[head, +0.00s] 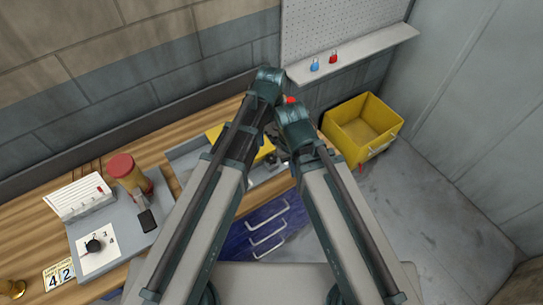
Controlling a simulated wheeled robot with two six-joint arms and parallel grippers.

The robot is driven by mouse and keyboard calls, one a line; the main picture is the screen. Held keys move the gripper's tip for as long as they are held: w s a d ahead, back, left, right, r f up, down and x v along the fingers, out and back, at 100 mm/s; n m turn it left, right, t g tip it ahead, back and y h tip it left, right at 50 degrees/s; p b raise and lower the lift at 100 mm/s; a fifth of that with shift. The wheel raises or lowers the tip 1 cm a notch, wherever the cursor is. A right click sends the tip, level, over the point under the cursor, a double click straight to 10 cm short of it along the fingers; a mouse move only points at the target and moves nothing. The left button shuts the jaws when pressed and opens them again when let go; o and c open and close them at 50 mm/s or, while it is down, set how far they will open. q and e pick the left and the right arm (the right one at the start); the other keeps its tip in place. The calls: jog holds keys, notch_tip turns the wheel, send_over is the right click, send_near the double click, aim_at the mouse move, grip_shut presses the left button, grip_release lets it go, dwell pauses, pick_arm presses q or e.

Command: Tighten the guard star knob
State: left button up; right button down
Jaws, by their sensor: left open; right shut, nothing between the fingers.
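I cannot make out a guard star knob. A yellow part (264,150), which may be a guard, shows in pieces on a grey base (185,160) on the wooden bench (30,222), largely covered by my arms. A small red piece (290,99) shows just above my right arm's top joint; I cannot tell what it is. A black knob (93,245) sits on a white numbered dial plate at the left. My two arms rise from the bottom and come close together at the middle. Both grippers are hidden behind the arm links.
An amber cylinder with a red top (121,165) and a white box (78,198) stand at the left. Blue drawers (243,226) are below the bench. A yellow bin (366,150) stands right, under a shelf (375,47) with blue and red padlocks. The grey floor at the right is clear.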

aim_at(271, 158)
pick_arm(q)
notch_tip(271, 158, down, 12)
jog(key=b, duration=1.2)
jog(key=shift+f, duration=0.25)
grip_shut()
jog(key=m, duration=0.4)
jog(key=shift+m, duration=0.4)
grip_release()
